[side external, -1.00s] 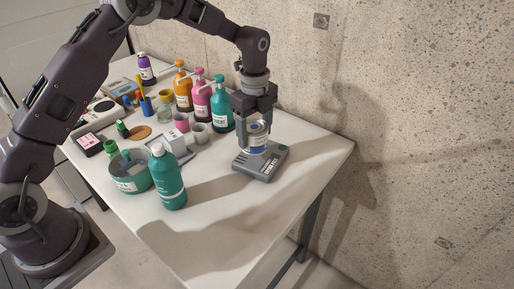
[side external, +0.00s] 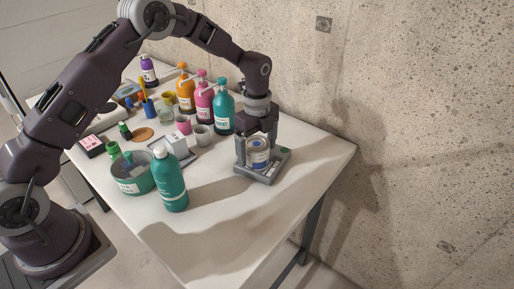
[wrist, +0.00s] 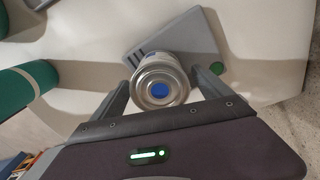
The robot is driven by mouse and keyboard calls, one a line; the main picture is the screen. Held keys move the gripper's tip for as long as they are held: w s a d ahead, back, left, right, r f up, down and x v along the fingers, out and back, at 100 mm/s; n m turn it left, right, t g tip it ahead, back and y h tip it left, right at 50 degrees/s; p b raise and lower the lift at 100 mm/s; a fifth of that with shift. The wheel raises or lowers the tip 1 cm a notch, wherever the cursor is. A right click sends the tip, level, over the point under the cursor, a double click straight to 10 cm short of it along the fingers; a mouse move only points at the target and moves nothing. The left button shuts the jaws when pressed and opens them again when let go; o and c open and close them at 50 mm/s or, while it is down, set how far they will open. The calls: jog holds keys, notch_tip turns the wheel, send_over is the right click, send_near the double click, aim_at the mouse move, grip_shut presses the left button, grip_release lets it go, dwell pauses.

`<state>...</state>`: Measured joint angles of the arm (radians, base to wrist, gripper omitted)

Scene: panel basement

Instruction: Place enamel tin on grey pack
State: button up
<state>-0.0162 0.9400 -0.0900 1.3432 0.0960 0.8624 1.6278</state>
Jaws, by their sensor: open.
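The enamel tin (side external: 258,155) is a small round can with a pale wall and a blue band. It stands upright and appears to rest on the grey pack (side external: 270,176), a flat grey block on the white table. In the wrist view the tin's metal top (wrist: 146,78) has a blue centre and covers part of the grey pack (wrist: 196,36). My gripper (side external: 257,146) is open, with its fingers still low on either side of the tin. In the wrist view my gripper's fingers (wrist: 160,92) flank the tin, with small gaps.
A teal bottle (side external: 170,183) and a round teal tub (side external: 133,180) stand to the left. Pump bottles, including a teal one (side external: 223,112), stand behind. The concrete wall (side external: 420,120) is at the right. The front of the white table (side external: 225,225) is clear.

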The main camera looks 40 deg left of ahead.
aim_at(257, 143)
notch_tip(257, 143, up, 12)
jog(key=shift+r, duration=0.2)
jog(key=s+a+r+n+t, duration=0.1)
jog(key=s+r+n+t, duration=0.2)
jog(key=s+r+n, duration=1.1)
jog(key=s+f+n+t, duration=0.2)
jog(key=s+n, duration=0.3)
jog(key=s, duration=1.5)
jog(key=shift+a+f+n+t, duration=0.25)
jog(key=shift+f+n+t, duration=0.05)
jog(key=shift+f+n, duration=0.1)
